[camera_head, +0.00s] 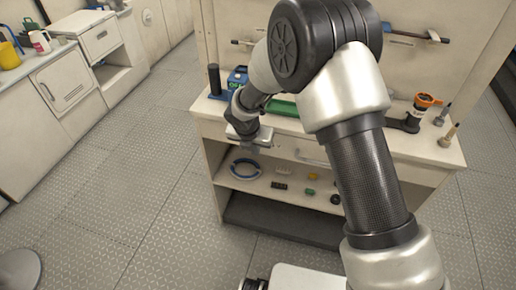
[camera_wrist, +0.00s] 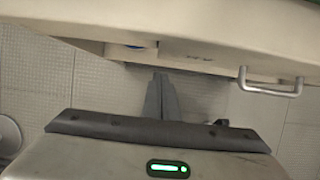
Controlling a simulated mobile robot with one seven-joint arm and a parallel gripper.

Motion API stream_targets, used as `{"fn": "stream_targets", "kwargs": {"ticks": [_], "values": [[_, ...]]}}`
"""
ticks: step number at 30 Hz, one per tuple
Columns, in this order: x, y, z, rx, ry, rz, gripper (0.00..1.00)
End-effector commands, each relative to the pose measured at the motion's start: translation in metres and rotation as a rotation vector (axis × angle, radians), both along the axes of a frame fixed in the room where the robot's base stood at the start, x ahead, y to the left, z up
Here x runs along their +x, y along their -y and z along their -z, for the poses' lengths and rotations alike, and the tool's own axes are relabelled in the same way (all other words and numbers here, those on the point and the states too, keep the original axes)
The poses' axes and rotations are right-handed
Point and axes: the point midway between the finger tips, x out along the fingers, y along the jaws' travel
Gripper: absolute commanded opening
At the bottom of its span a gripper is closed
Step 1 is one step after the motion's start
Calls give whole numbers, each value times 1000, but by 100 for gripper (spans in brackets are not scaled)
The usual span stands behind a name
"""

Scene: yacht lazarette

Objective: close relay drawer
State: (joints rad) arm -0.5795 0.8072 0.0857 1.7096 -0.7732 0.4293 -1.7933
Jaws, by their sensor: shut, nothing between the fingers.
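A pale drawer front with a metal bar handle (camera_head: 312,159) sits under the bench top in the head view. The drawer front (camera_wrist: 215,58) crosses the upper part of the wrist view, with its handle (camera_wrist: 270,88) at the right and small dark lettering left of it. I cannot tell which drawer is the relay drawer, or how far this one stands out. My gripper (camera_head: 262,143) is at the bench's front left, left of the handle. Its fingers (camera_wrist: 161,78) are together and empty, tips near the drawer front's lower edge. Contact is unclear.
The bench top (camera_head: 440,150) holds tools and a blue container. The open shelf (camera_head: 230,180) below holds a blue ring and several small parts. Another cabinet (camera_head: 65,85) stands at the left. The floor (camera_head: 130,180) between is clear. My arm hides part of the bench.

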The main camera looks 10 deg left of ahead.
Motion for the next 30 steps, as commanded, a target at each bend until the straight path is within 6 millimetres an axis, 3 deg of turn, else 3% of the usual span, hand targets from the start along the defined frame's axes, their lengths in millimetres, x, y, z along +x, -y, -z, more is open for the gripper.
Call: {"fn": "stream_targets", "kwargs": {"ticks": [1, 3, 12, 23, 26, 30], "values": [[-5, -3, 1, -1, -2, -2, 0], [-11, -2, -24, 2, 1, 1, 0], [-36, -3, -77, -1, -4, 0, 0], [-43, -3, -93, -2, -6, 5, 0], [-40, 8, -109, 16, 3, 68, 0], [-36, 53, -168, 104, 36, 345, 0]]}}
